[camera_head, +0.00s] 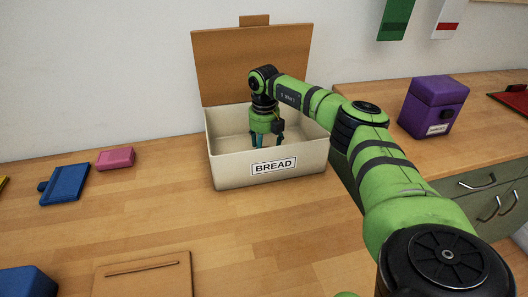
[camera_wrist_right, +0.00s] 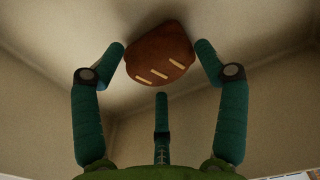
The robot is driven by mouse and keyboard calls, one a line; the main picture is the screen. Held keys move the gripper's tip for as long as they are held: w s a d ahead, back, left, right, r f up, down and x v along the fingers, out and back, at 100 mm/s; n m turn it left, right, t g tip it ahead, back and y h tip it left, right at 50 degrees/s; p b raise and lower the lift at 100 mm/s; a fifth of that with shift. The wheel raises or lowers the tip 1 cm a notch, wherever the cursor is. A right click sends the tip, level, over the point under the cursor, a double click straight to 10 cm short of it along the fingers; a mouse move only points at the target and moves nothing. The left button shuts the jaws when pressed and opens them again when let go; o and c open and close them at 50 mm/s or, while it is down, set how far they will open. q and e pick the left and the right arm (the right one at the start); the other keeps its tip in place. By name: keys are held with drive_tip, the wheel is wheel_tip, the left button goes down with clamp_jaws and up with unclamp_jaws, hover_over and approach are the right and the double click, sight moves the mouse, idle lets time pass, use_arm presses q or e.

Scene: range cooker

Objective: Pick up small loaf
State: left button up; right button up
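The small loaf (camera_wrist_right: 160,55) is brown with several pale slashes on its top. It lies on the floor of the cream bread bin (camera_head: 228,168), which is labelled BREAD. My right gripper (camera_head: 267,141) points down inside the open bin. In the right wrist view its teal fingers (camera_wrist_right: 160,65) are spread, with the loaf beyond and between their tips. I see small gaps beside the loaf and no clear contact. My left gripper is not in view.
The bin's brown lid (camera_head: 225,62) stands open against the wall. A purple box (camera_head: 432,105) is on the right counter. A pink block (camera_head: 115,158), a blue item (camera_head: 64,184) and a wooden board (camera_head: 143,278) lie to the left. The counter in front of the bin is clear.

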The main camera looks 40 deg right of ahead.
drive_tip(key=c, duration=0.4)
